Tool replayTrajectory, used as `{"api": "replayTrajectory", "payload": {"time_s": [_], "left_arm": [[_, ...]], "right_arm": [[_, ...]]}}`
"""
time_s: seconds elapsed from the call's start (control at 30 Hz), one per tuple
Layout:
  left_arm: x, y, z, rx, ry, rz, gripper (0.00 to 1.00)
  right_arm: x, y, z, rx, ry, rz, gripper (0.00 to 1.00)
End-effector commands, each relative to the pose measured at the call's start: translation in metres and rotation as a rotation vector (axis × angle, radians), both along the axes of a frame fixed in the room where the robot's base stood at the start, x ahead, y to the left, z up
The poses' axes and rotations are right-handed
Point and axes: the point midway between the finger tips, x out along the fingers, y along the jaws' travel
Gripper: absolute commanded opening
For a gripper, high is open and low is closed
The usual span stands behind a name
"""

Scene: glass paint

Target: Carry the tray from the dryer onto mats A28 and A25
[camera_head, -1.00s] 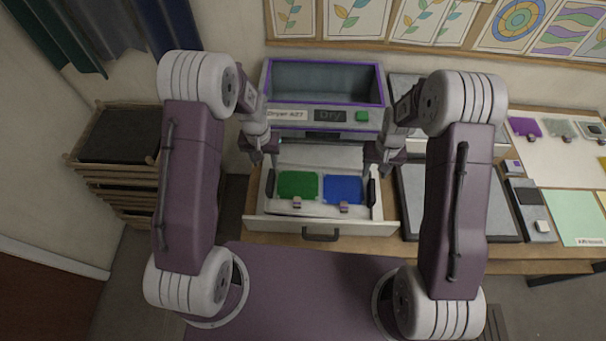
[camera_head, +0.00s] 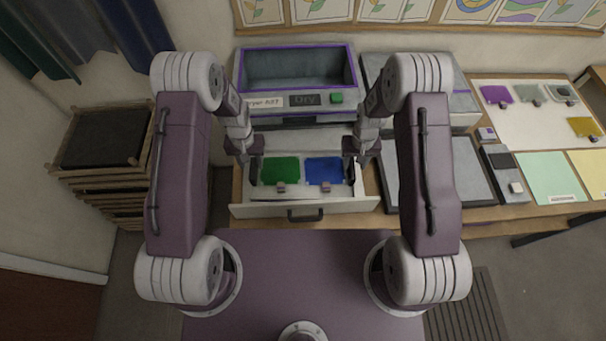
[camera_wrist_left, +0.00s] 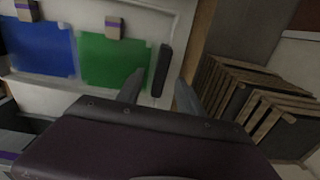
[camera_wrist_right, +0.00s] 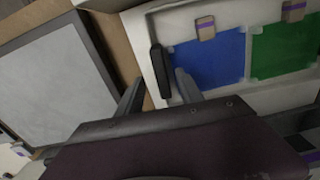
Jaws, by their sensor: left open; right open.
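The tray (camera_head: 305,191) is pale and sits in the dryer's (camera_head: 337,112) pulled-out drawer. It carries a green pane (camera_head: 281,169) and a blue pane (camera_head: 323,170), each with a small tagged clip at its front edge. Dark upright handles stand at its two sides. My left gripper (camera_head: 243,157) is open over the left handle (camera_wrist_left: 161,70), which shows between its fingers in the left wrist view. My right gripper (camera_head: 362,156) is open over the right handle (camera_wrist_right: 160,72), likewise between its fingers. A mint mat (camera_head: 548,176) and a yellow mat (camera_head: 590,170) lie at right; their labels are unreadable.
A grey framed panel (camera_wrist_right: 55,80) lies on the table right of the drawer, with a small device (camera_head: 500,165) beyond it. A white board (camera_head: 535,115) holds several coloured pieces. A wooden rack (camera_head: 105,140) stands at left.

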Motion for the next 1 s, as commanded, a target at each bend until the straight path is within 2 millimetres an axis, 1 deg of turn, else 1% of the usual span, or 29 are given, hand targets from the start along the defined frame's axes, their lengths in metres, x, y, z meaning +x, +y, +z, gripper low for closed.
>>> {"api": "replayTrajectory", "payload": {"time_s": [0.03,0.1,0.2,0.3,0.63,0.67,0.7,0.77,0.8,1.0], "left_arm": [[-0.001,0.0,-0.01,0.0,0.003,0.0,0.44],[-0.001,0.0,-0.021,0.0,0.002,0.0,0.44],[0.0,0.0,-0.032,0.0,0.001,0.0,0.44],[0.0,0.0,-0.039,0.0,0.0,0.0,0.44],[0.001,0.0,-0.042,0.0,-0.001,0.0,0.44],[0.001,0.0,-0.042,0.0,-0.001,0.0,0.38],[0.001,0.0,-0.042,0.0,-0.001,0.0,0.27],[0.0,0.0,-0.042,0.0,-0.001,0.0,0.1],[0.001,0.0,-0.042,0.0,-0.001,0.0,0.0],[0.0,0.0,-0.042,0.0,-0.001,0.0,0.0]], "right_arm": [[-0.001,0.0,-0.01,0.0,0.004,0.0,0.44],[-0.001,0.0,-0.021,0.0,0.003,0.0,0.44],[0.0,0.0,-0.032,0.0,0.002,0.0,0.44],[0.0,0.0,-0.039,0.0,0.001,0.0,0.44],[0.0,0.0,-0.042,0.0,-0.001,0.0,0.44],[0.0,0.0,-0.042,0.0,-0.001,0.0,0.38],[0.0,0.0,-0.042,0.0,-0.001,0.0,0.27],[0.0,0.0,-0.042,0.0,-0.001,0.0,0.1],[0.0,0.0,-0.042,0.0,0.0,0.0,0.0],[0.0,0.0,-0.042,0.0,0.0,0.0,0.0]]}}
